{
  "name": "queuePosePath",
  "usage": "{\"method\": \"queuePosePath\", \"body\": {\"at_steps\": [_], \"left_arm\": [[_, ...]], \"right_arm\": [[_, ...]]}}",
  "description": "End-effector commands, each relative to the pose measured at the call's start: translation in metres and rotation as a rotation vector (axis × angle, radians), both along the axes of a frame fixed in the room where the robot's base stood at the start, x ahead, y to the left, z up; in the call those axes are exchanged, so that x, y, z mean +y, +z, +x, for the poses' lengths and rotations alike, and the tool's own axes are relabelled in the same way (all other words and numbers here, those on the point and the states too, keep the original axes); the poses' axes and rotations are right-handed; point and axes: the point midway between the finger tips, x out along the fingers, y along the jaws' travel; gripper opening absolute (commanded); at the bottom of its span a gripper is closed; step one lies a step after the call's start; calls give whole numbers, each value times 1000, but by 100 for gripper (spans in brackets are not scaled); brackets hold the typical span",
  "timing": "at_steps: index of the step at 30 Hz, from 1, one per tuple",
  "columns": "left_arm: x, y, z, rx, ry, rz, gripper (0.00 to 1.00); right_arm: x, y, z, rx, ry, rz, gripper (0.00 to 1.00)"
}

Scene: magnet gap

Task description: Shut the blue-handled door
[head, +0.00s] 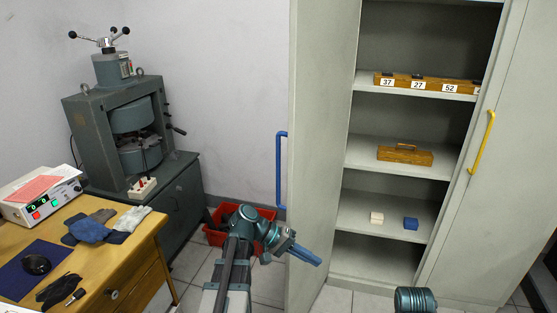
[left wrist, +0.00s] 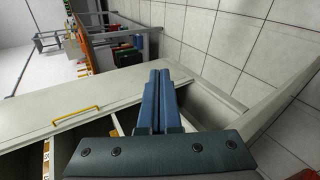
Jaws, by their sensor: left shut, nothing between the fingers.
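The blue-handled door (head: 322,130) of the grey cabinet stands open in the head view, swung out toward me. Its blue handle (head: 281,170) is on the left edge. My left gripper (head: 318,263) is low beside the door, its blue fingers shut and empty, overlapping the door's lower part in the picture. I cannot tell whether they touch it. In the left wrist view the shut fingers (left wrist: 158,75) point up, with the cabinet to their left. My right gripper is not in view; a teal part of my right arm shows at the bottom.
The other door, with a yellow handle (head: 482,142), is at the right. Shelves hold a numbered wooden rack (head: 428,85), a wooden case (head: 405,155), a white block (head: 377,218) and a blue block (head: 411,224). A red crate (head: 215,235) and a desk (head: 120,262) stand left.

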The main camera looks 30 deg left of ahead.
Motion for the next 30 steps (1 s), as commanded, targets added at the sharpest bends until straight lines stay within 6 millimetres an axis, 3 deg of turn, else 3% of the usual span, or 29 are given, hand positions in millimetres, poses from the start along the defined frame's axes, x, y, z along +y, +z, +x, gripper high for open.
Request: {"method": "queuePosePath", "body": {"at_steps": [1,6,12,15,22,30], "left_arm": [[31,40,6,-34,64,-67,0],[107,118,7,-163,217,-256,0],[173,180,-5,-288,332,-388,0],[194,199,-12,-331,364,-427,0],[205,207,-17,-359,384,-451,0],[183,207,2,-357,378,-450,0]], "right_arm": [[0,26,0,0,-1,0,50],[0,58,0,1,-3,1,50],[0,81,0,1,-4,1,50],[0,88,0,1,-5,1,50],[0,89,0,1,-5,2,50],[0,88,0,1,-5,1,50]]}}
